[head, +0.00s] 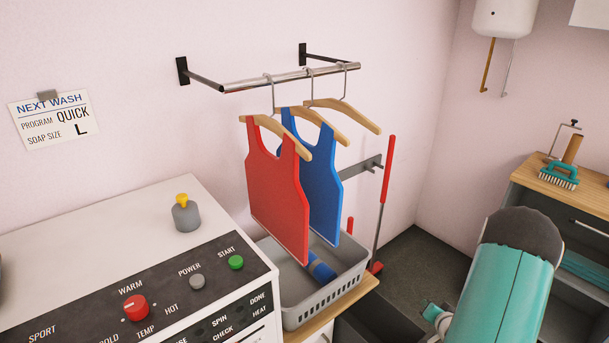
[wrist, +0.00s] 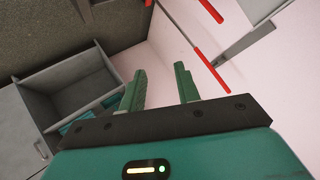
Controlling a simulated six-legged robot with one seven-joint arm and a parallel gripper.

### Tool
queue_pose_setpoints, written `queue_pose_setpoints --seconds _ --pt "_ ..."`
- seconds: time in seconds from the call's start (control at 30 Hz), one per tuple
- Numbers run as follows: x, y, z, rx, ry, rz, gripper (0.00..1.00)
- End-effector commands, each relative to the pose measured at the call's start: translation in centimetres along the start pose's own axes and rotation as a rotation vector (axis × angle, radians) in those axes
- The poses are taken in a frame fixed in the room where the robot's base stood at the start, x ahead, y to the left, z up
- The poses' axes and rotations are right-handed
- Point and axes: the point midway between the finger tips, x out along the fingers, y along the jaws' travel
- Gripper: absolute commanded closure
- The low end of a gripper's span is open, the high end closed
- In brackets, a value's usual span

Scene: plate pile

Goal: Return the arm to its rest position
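My gripper (wrist: 160,84) shows in the wrist view with its two green fingers spread apart and nothing between them. Behind the gap is pale wall and floor. In the head view my teal arm (head: 508,285) with a dark rounded end rises at the lower right, in front of the dark cabinet. The gripper fingers are not clearly visible there.
A red tank top (head: 276,190) and a blue one (head: 318,180) hang from a wall rail (head: 290,77) above a grey basket (head: 300,318). The white washer (head: 100,235) stands left. A red-handled tool (head: 386,170) stands at the wall. A drawer cabinet (head: 590,205) stands right.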

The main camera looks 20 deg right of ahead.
Motion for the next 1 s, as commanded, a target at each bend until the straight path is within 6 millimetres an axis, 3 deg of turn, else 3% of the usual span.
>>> queue_pose_setpoints --seconds 0.03,0.2,0.5,0.77,1.0 --pt "-0.4 -2.2 -1.6 -0.047 -0.004 0.010 0.68" --pt "-2.5 -8.3 -4.8 -0.181 -0.040 0.063 0.68" --pt "-9.0 -19.3 -7.7 -0.368 -0.110 0.119 0.68" --pt "-17.1 -27.4 -6.9 -0.499 -0.191 0.118 0.68" --pt "-25.9 -32.9 -4.0 -0.609 -0.291 0.070 0.68"
